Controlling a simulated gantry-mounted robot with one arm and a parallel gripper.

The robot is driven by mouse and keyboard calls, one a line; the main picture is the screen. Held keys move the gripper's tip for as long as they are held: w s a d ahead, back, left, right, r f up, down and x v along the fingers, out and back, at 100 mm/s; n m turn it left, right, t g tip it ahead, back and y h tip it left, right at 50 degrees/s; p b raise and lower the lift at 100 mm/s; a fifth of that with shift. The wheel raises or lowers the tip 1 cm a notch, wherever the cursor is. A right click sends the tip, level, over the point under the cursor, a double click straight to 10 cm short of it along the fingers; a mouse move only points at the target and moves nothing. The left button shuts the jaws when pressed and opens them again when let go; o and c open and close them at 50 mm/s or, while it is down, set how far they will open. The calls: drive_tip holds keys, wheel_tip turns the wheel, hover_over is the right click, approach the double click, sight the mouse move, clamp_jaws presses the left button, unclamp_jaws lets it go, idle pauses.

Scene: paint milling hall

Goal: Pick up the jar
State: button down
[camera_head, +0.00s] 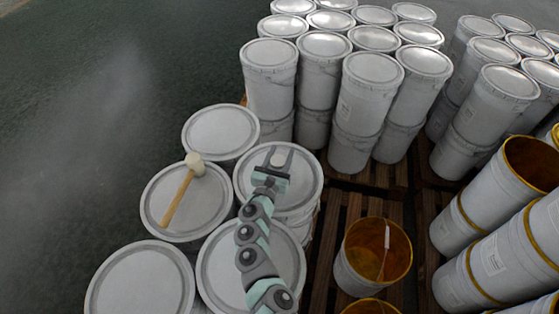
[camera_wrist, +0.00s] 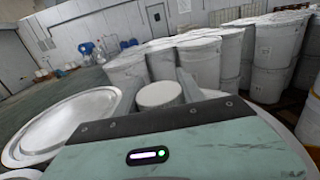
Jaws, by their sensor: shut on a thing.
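The jar (camera_head: 279,157) is a small pale round thing between my fingertips, above the lid of a large white bucket (camera_head: 245,178). In the wrist view the jar (camera_wrist: 159,95) shows its flat whitish top, with one finger on each side. My gripper (camera_head: 278,161) is shut on the jar; in the wrist view its fingers (camera_wrist: 159,90) flank it. The jar's lower part is hidden behind the gripper body. I cannot tell whether it rests on the lid or is just above it.
A mallet (camera_head: 182,190) with a wooden handle lies on the bucket lid to the left. Stacked white buckets (camera_head: 323,85) stand behind. An open yellow-lined bucket (camera_head: 343,272) stands on the wooden pallet at right. The floor (camera_head: 80,110) at left is clear.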

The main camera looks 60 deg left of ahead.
wheel_tip(320, 180, up, 20)
drive_tip(key=p, duration=0.5)
drive_tip(key=shift+p, duration=0.35)
